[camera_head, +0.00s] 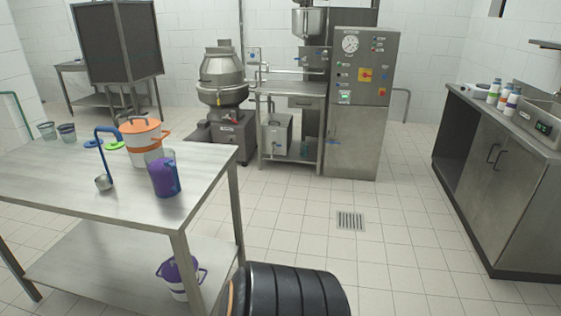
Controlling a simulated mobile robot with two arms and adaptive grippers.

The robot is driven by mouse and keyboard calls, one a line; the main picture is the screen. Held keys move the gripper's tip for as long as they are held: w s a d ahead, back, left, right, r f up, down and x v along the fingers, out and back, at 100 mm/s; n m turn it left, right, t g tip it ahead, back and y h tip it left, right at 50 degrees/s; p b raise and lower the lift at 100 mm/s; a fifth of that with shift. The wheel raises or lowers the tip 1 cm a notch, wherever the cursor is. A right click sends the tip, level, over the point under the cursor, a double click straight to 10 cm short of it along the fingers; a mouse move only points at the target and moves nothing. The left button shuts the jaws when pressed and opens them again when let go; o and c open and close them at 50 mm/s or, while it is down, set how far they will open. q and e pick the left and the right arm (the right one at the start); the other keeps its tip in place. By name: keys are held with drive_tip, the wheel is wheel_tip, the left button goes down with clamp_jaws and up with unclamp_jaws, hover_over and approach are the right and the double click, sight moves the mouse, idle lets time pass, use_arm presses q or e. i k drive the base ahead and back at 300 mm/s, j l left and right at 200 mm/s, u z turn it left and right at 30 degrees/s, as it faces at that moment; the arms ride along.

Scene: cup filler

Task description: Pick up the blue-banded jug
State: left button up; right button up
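A clear jug (163,177) with a blue-purple lower part and a blue handle on its right side stands upright near the front right of the steel table (60,190). I cannot tell whether the colour is a band or its contents. It is the only jug of this kind I see. Two small clear cups with dark bands, a left one (47,131) and a right one (67,133), stand at the far left of the table. Neither of my grippers is in view.
Beside the jug are a white bucket with orange lid (143,138), a blue-handled ladle (104,182), a blue lid (93,143) and a green lid (115,145). A purple-and-white bucket (178,285) sits on the lower shelf. Tiled floor (400,200) is open to the right.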

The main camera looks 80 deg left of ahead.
sight(160, 164)
drive_tip(key=k+l+u, duration=0.1)
drive_tip(key=u, duration=3.4)
drive_tip(key=i+l, duration=0.1)
drive_tip(key=l, duration=0.2)
drive_tip(key=i+l, duration=0.15)
drive_tip(key=l, duration=0.2)
drive_tip(key=i+l+u, duration=0.1)
drive_tip(key=l, duration=0.2)
drive_tip(key=i+l, duration=0.1)
drive_tip(key=l, duration=0.2)
